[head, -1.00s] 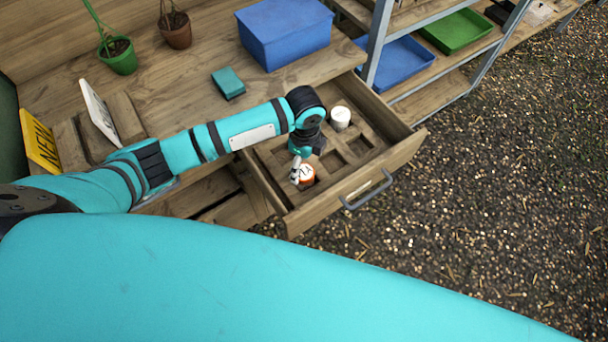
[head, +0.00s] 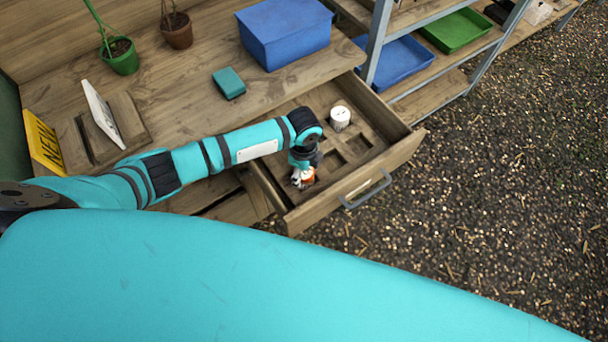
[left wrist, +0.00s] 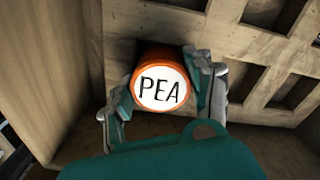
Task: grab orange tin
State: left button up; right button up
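The orange tin (head: 308,174) stands in a drawer with square compartments. In the left wrist view the orange tin (left wrist: 161,88) has a white lid reading "PEA". My left gripper (head: 301,181) is down in the drawer at the tin. In the left wrist view the fingers of my left gripper (left wrist: 163,100) are spread, one on each side of the tin. Small gaps seem to show, and I see no firm grip. My right gripper is in neither view.
The open drawer (head: 404,153) has a wooden divider grid and a grey handle (head: 367,190). A white tin (head: 340,117) stands in a back compartment. On the bench are a blue box (head: 285,33), a teal block (head: 228,83) and two pots. Open gravel lies to the right.

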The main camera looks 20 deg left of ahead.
pick_arm(q)
jog(key=c, duration=0.7)
jog(key=shift+r, duration=0.1)
